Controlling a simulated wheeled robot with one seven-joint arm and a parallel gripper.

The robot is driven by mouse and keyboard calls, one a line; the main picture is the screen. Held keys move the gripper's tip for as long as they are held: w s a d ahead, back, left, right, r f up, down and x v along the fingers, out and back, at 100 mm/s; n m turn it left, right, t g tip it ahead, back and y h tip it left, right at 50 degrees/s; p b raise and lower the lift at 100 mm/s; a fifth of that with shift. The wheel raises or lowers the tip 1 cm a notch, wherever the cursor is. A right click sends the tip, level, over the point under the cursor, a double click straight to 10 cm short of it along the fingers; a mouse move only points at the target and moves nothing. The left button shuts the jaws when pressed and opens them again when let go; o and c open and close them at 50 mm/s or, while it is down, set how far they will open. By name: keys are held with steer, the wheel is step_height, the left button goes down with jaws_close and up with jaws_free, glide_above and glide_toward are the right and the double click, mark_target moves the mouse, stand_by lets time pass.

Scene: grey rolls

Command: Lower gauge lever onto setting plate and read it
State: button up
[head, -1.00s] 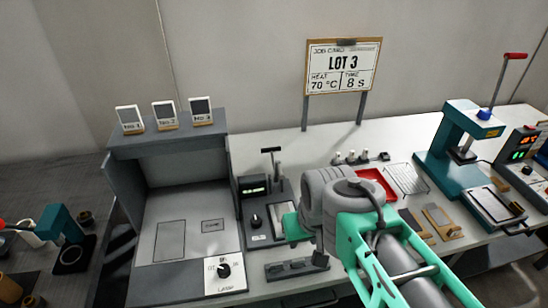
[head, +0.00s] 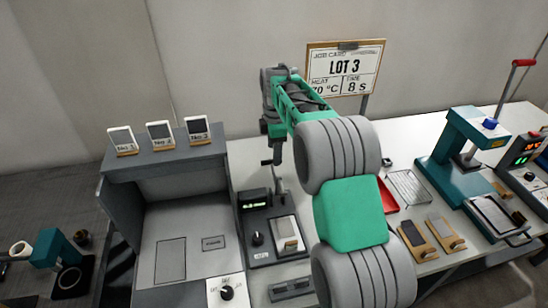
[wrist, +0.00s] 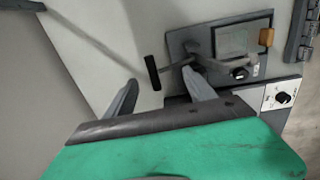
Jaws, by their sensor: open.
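The gauge (head: 259,245) is a dark box with a small green display (head: 254,204), too small to read, and a knob. A pale plate with a wooden tab lies on its base (head: 285,228), and it also shows in the wrist view (wrist: 232,40). The lever's black crossbar handle (wrist: 152,72) stands out from the gauge on a grey arm (wrist: 213,62); the lever looks raised. My gripper (wrist: 160,76) is open, with the handle appearing between its fingertips. I cannot tell whether it is touching. In the head view my gripper (head: 277,153) is above the gauge.
A grey hood (head: 165,155) with several framed cards on top stands left of the gauge. Wooden-tabbed plates (head: 412,238), a red tray (head: 387,196) and a teal press (head: 465,150) are at right. The job card (head: 345,68) stands behind; my arm partly covers it.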

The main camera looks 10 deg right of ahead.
mark_target(271, 162)
steer(key=f, duration=0.3)
steer(key=a+f+p, duration=0.1)
steer(key=f, duration=0.1)
steer(key=shift+w+f, duration=0.2)
steer(key=shift+f, duration=0.15)
jaws_close()
stand_by(0.4)
